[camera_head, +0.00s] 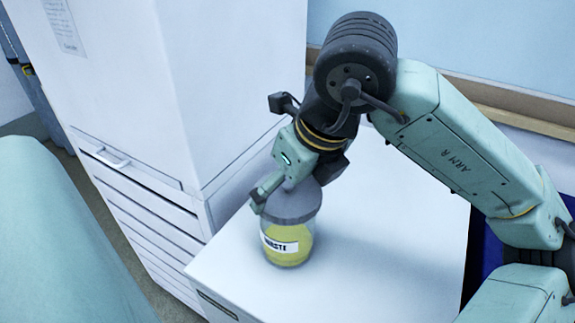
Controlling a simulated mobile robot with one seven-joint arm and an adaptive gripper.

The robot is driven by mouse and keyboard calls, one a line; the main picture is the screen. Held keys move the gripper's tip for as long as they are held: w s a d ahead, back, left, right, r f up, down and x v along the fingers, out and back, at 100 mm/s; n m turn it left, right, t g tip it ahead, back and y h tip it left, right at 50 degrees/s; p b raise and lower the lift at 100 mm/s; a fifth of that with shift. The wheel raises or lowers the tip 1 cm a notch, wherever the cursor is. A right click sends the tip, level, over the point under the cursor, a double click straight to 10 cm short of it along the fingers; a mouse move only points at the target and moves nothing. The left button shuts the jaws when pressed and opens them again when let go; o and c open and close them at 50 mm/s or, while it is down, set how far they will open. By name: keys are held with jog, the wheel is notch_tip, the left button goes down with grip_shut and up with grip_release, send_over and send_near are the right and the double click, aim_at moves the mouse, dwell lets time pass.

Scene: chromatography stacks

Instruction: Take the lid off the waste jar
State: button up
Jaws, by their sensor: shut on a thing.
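The waste jar (288,248) is a clear jar with yellow-green contents and a white label reading "WASTE". It stands upright near the front left of a white bench top. Its grey lid (292,205) sits at the jar's mouth; I cannot tell whether there is any gap beneath it. My gripper (283,190) comes down from above and is shut on the lid, with one finger showing on the left side. The other finger is largely hidden behind the lid and wrist.
The white bench top (385,235) is clear to the right of the jar. A tall white cabinet (215,80) with drawers stands close at the left. A pale wall with a tan rail (525,105) is behind my arm.

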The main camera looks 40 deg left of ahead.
jog(key=shift+c, duration=0.9)
jog(key=shift+r, duration=0.1)
